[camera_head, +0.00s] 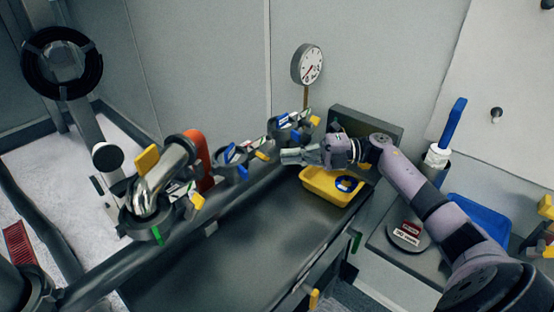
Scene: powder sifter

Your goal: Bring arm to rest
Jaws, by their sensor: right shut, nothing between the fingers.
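My right arm (410,183) comes in from the lower right and reaches up and left over the dark bench. My right gripper (290,157) is at its end, shut and empty, pointing left. It is above and a little left of the yellow tray (318,192) and close to the clamps on the pipe. I cannot tell if it touches them. My left gripper is not in view.
A dark pipe with several clamps (232,158) runs diagonally past the bench (215,262). A gauge (308,64) stands behind. A blue-handled tool (452,125), a blue tray (482,216) and a round plate (406,236) are at right.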

